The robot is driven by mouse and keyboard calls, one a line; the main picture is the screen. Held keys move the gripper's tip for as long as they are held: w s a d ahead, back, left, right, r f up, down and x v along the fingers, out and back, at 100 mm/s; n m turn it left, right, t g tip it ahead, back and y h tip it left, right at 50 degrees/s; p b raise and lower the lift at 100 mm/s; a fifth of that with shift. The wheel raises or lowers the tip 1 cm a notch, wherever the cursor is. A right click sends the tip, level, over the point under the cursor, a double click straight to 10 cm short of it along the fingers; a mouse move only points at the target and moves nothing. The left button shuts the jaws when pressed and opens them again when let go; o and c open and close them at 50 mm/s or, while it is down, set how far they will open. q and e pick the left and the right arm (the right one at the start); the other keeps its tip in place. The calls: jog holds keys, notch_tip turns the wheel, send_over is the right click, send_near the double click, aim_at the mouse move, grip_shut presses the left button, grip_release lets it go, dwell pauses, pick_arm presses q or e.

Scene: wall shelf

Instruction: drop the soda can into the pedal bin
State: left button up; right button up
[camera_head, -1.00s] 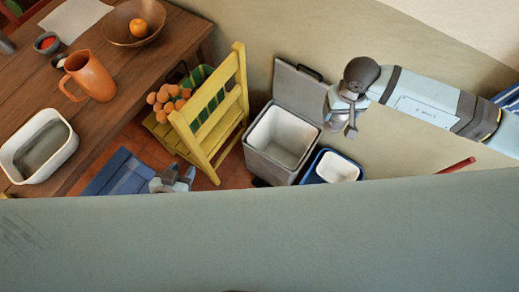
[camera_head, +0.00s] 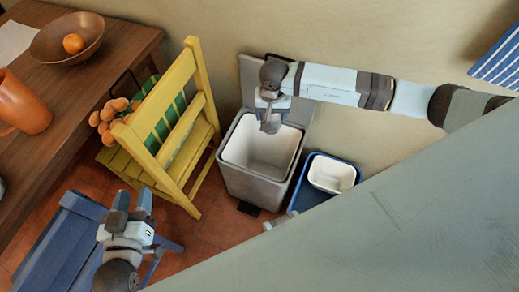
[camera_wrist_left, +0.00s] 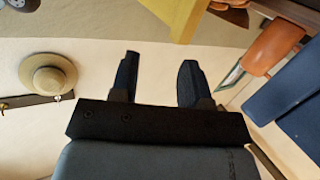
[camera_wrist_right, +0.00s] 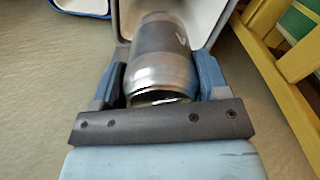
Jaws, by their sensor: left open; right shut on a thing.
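The soda can (camera_wrist_right: 162,60) is a silver-grey cylinder in the right wrist view, held between the fingers of my right gripper (camera_wrist_right: 162,85). In the head view my right gripper (camera_head: 271,118) is over the back part of the open pedal bin (camera_head: 262,187). The can (camera_head: 271,124) shows there only as a small grey shape at the fingers. The bin is grey with a white inner bucket, its lid raised against the wall. My left gripper (camera_head: 132,205) is open and empty, left of the bin and above the blue stool; it also shows in the left wrist view (camera_wrist_left: 158,75).
A yellow chair (camera_head: 165,130) stands close to the bin's left. A blue tray (camera_head: 310,197) with a white tub (camera_head: 332,174) lies at its right. A wooden table (camera_head: 75,95) is at far left, a blue stool (camera_head: 65,245) at lower left. A large grey-green surface fills the lower right.

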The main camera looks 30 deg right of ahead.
pick_arm(q)
jog(key=d+f+t+h+b, duration=0.1)
jog(key=d+f+h+b, duration=0.2)
jog(key=b, duration=1.5)
notch_tip(320, 180, down, 4)
jog(key=shift+s+r+m, duration=0.25)
jog(key=shift+m, duration=0.05)
pick_arm(e)
jog(key=w+f+m, duration=0.2)
jog(key=f, duration=0.9)
jog(key=w+d+f+m, duration=0.1)
jog(key=w+f+m, duration=0.1)
jog(key=f, duration=1)
jog(key=shift+f, duration=0.25)
jog(key=shift+w+d, duration=0.1)
jog(key=o, duration=1)
